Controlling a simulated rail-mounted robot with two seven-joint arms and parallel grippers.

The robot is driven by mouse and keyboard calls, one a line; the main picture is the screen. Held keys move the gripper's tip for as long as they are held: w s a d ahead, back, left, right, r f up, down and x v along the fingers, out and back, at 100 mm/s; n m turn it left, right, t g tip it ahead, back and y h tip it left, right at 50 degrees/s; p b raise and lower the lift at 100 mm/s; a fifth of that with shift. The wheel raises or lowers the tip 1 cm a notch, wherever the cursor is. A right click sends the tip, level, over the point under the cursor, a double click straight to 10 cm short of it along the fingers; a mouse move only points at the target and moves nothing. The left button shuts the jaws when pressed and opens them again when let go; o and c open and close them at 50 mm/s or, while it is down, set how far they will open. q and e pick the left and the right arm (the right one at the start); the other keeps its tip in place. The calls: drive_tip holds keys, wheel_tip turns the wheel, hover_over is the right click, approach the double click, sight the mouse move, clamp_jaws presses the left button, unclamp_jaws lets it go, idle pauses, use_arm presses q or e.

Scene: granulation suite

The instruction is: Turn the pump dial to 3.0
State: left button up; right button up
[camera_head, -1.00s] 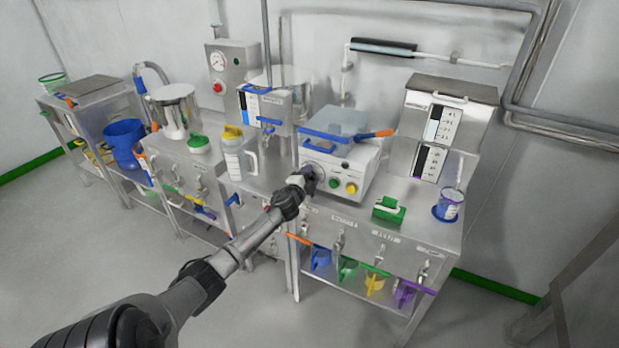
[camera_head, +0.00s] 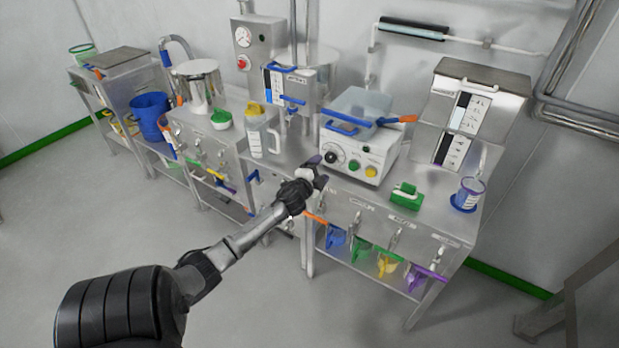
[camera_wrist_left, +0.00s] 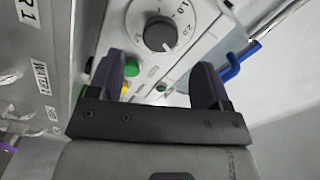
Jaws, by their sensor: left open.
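The pump (camera_head: 373,149) is a white box with a clear lid on the steel bench in the head view. Its round dial (camera_head: 333,153) is on the front face, left of a green and a yellow button. In the left wrist view the dial's grey knob (camera_wrist_left: 159,33) sits in a white scale ring; 1.0 and 2.0 are legible, but I cannot tell the exact setting. My left gripper (camera_head: 317,170) is just in front of and below the dial, apart from it. In the wrist view its fingers (camera_wrist_left: 161,80) are open and empty. My right gripper is not in view.
A blue-handled, orange-tipped bar (camera_head: 350,128) crosses the pump's front top. Colored scoops hang below the bench edge.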

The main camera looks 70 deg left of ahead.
use_arm(q)
drive_tip(key=p+v, duration=0.1)
drive_tip(key=v, duration=0.5)
drive_tip(key=shift+s+d, duration=0.25)
drive_tip(key=shift+s, duration=0.05)
drive_tip(key=shift+a, duration=0.1)
idle(0.3)
drive_tip(key=s+a+f+n+g+y, duration=0.2)
drive_tip(key=s+n+g, duration=0.2)
drive_tip(key=n+g, duration=0.2)
drive_tip(key=s+d+f+g+h, duration=0.15)
drive_tip(key=d+h, duration=0.25)
drive_tip(key=d, duration=0.9)
drive_tip(key=s+d+f+g+h, duration=0.1)
drive_tip(key=d+f+g+h, duration=0.15)
drive_tip(key=d, duration=1.05)
drive_tip(key=s+d+f+m+h+p, duration=0.1)
drive_tip(key=s+d+h, duration=0.2)
drive_tip(key=s+d, duration=0.5)
drive_tip(key=s+d+f+h+p, duration=0.1)
drive_tip(key=s+d+h, duration=0.3)
drive_tip(key=d, duration=0.9)
wheel_tip(320, 180, up, 38)
drive_tip(key=p, duration=3.8)
drive_tip(key=shift+w+a+r+g, duration=0.15)
drive_tip(key=shift+w+a+g, duration=0.15)
drive_tip(key=shift+g, duration=0.1)
